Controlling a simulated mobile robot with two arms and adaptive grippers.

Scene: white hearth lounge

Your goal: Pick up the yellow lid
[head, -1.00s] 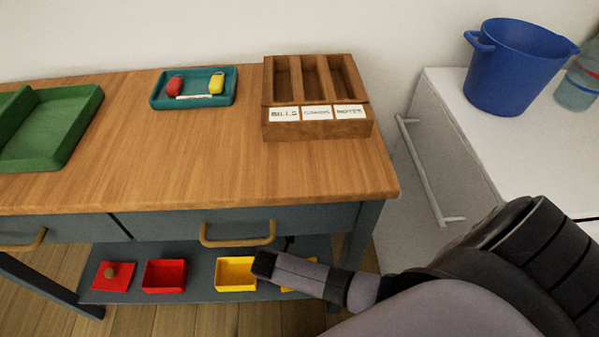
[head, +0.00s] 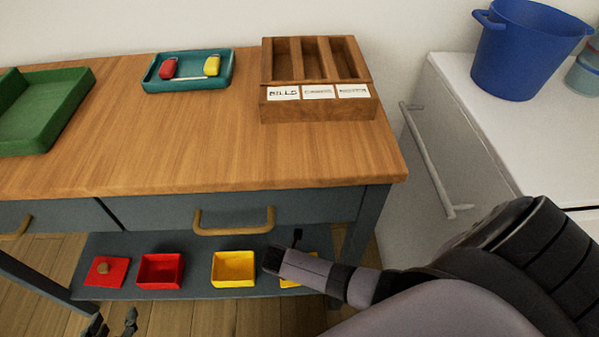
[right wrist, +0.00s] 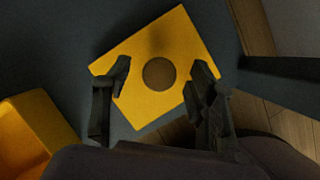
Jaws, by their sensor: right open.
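The yellow lid (right wrist: 182,38) is a flat square with a round brown knob (right wrist: 158,73) in the right wrist view. It lies on the lower shelf, and in the head view only slivers of it (head: 288,284) show behind my right arm. My right gripper (right wrist: 161,76) is open over the lid, with one finger on each side of the knob in the picture; I cannot tell the exact height between them. My left gripper (head: 114,325) shows at the bottom left of the head view, its fingers apart and empty, in front of the shelf.
The lower shelf (head: 205,285) also holds a yellow box (head: 233,270), a red box (head: 160,270) and a red lid (head: 106,272). The wooden tabletop (head: 180,150) with drawer handles (head: 233,230) overhangs it. A table leg (head: 362,235) stands right of the yellow lid.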

